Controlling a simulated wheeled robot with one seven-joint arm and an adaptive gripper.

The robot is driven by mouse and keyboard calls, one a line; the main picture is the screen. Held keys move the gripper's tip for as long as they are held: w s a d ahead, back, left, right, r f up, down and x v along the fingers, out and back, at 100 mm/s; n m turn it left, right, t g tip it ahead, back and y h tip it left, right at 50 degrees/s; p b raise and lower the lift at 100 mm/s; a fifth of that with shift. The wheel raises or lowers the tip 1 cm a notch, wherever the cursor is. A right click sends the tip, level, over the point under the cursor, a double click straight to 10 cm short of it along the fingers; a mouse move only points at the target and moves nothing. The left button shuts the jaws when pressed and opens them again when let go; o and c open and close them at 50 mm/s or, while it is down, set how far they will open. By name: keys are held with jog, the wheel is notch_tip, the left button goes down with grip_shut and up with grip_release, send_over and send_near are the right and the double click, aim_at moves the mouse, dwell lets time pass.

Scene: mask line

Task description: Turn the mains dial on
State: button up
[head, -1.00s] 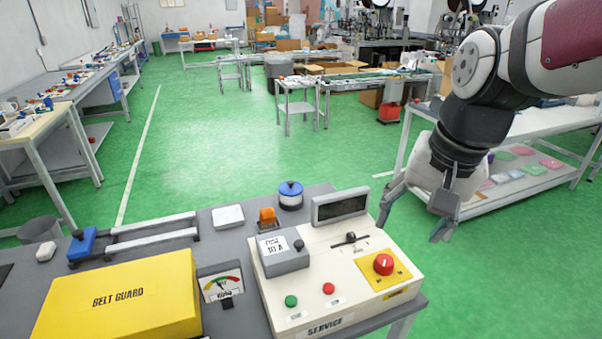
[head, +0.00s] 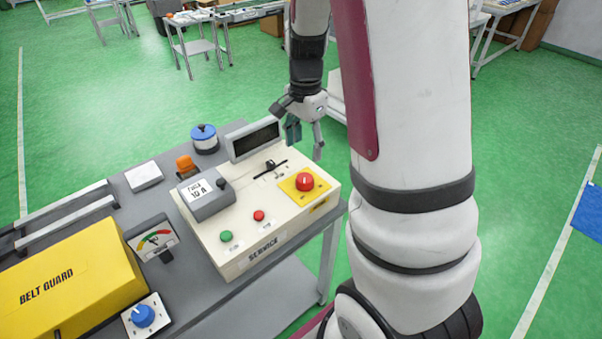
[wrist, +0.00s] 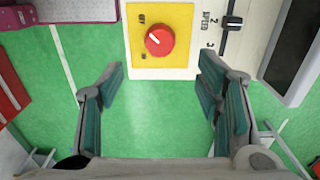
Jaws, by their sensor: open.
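A red dial (head: 305,182) sits on a yellow plate (head: 289,189) at the right end of the cream control panel (head: 240,258). In the wrist view the red dial (wrist: 160,41) shows a white pointer mark slanting toward the upper left, and small labels on the plate are hard to read. My gripper (head: 305,140) is beyond the panel's far right edge, apart from the dial. In the wrist view my gripper (wrist: 160,72) is open and empty, with green floor between its fingers and the dial beyond the fingertips.
The panel also carries a slider (head: 270,168), a grey display (head: 254,139), a fuse box (head: 205,194), a green button (head: 226,236) and a small red button (head: 258,215). A blue knob (head: 143,316), gauge (head: 153,239) and yellow belt guard (head: 70,285) are left.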

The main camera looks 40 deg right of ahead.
aim_at(305, 177)
notch_tip(305, 177, down, 11)
jog(key=shift+r, duration=0.15)
jog(key=shift+c, duration=0.3)
jog(key=c, duration=1.1)
